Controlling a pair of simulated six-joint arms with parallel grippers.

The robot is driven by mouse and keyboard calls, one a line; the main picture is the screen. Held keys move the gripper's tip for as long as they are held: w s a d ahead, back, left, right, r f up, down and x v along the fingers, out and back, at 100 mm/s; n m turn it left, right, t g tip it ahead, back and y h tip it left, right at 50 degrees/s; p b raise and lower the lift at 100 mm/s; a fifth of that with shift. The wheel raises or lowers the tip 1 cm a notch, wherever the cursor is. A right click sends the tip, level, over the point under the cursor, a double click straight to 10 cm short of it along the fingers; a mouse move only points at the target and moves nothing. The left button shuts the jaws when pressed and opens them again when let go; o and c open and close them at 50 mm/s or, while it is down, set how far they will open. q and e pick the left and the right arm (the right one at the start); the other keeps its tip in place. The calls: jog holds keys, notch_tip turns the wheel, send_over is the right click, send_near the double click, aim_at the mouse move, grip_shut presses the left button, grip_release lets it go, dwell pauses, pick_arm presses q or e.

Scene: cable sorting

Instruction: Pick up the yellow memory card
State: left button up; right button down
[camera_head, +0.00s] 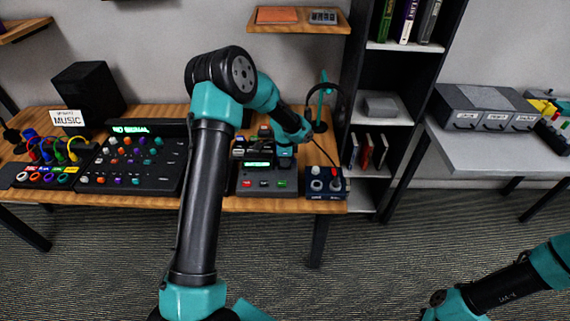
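I cannot make out a yellow memory card for certain in the head view; small items around the grey device (266,190) are tiny and partly hidden by my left arm. The device stands on the wooden desk and has a green-lit display and coloured buttons. My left arm reaches over the desk, and its gripper (286,158) points down at the device's upper right part. Its fingers are too small and covered to show whether they are open or hold anything. My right gripper (436,302) is low at the bottom right, away from the desk, its finger state unclear.
A knob panel (130,165) and coloured cables (48,150) are left on the wooden desk (225,203). A dark blue box (326,184) with knobs is right of the device. A headphone stand (322,100) is behind. A grey table (480,145) with drawer boxes stands right.

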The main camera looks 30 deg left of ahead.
pick_arm(q)
jog(key=shift+c, duration=0.4)
grip_shut()
jog(key=shift+r, duration=0.1)
jog(key=shift+r, duration=0.55)
jog(key=shift+s+d+r, duration=0.1)
jog(key=shift+s+r, duration=0.05)
jog(key=shift+r, duration=0.45)
jog(key=shift+s+d+r, duration=0.1)
jog(key=shift+s+r, duration=0.05)
jog(key=shift+r, duration=0.4)
jog(key=s+d+r, duration=0.1)
jog(key=s+d, duration=0.7)
jog(key=s, duration=0.5)
jog(key=shift+r, duration=0.2)
